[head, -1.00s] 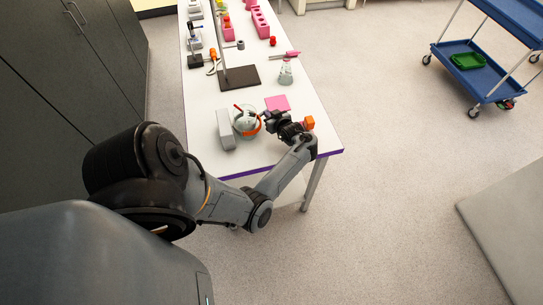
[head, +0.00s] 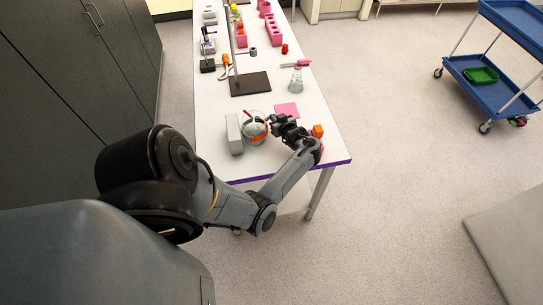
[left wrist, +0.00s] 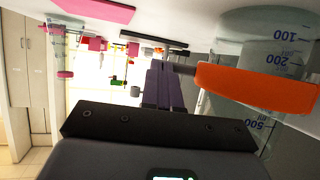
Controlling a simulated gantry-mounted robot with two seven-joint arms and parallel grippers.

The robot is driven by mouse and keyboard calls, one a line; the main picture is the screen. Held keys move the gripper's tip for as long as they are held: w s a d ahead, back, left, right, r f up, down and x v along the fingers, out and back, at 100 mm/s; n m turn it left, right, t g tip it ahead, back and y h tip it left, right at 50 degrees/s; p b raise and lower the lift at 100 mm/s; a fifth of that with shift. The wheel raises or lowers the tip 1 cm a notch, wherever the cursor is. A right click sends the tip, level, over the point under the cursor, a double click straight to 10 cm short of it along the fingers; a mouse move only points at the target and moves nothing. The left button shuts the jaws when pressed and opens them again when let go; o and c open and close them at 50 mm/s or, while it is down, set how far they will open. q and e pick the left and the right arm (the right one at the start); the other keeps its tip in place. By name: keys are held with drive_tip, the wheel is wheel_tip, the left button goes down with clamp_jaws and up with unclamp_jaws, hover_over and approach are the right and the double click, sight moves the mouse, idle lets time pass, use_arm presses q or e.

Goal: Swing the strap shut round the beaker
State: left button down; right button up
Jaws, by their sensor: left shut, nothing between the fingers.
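The clear beaker (head: 254,131) stands on the white table, left of my left gripper in the head view. The orange strap (head: 264,134) lies along the beaker's near right side. In the left wrist view the strap (left wrist: 255,87) crosses in front of the beaker (left wrist: 275,45), which has blue volume marks. My left gripper (head: 274,120) is beside the beaker and strap. Its fingers (left wrist: 163,85) are shut and empty, close to the strap's end; I cannot tell if they touch. Whether the strap closes fully round is hidden. My right gripper is not in view.
A grey block (head: 234,134) stands just left of the beaker. A pink square (head: 287,110) lies behind the gripper, and an orange block (head: 318,131) shows beside my wrist. A dark stand base (head: 250,84) and a flask (head: 296,80) stand farther back.

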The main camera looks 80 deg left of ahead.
use_arm(q)
drive_tip(key=shift+s, duration=0.3)
